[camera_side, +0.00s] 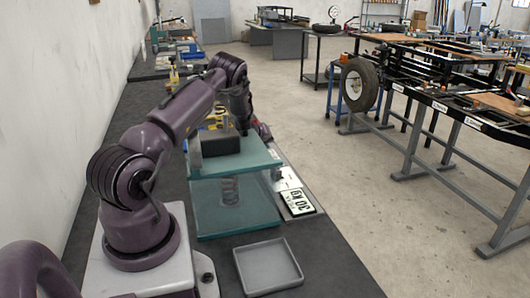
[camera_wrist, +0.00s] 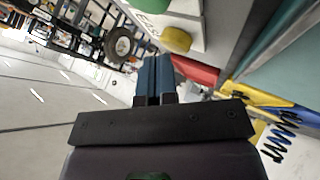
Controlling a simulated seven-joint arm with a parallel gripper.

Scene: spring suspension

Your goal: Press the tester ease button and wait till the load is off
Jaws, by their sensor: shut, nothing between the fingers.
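The spring tester has a teal lower plate (camera_side: 237,212) and a teal upper plate (camera_side: 235,158) with a black block (camera_side: 221,144) on top. A coil spring (camera_side: 230,190) stands between the plates. In the wrist view, a light panel with partly readable lettering carries a yellow button (camera_wrist: 176,40) and a green button (camera_wrist: 155,5), cut off by the top edge. I cannot tell which is the ease button. My gripper (camera_wrist: 154,60) is shut and empty, its blue fingers just short of the yellow button in the picture; contact cannot be told. In the side view the tester hides its fingertips.
A grey tray (camera_side: 268,266) lies at the bench's front. In the wrist view, a red part (camera_wrist: 195,72) and dark coil springs (camera_wrist: 280,145) on a white sheet are to the right of my fingers.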

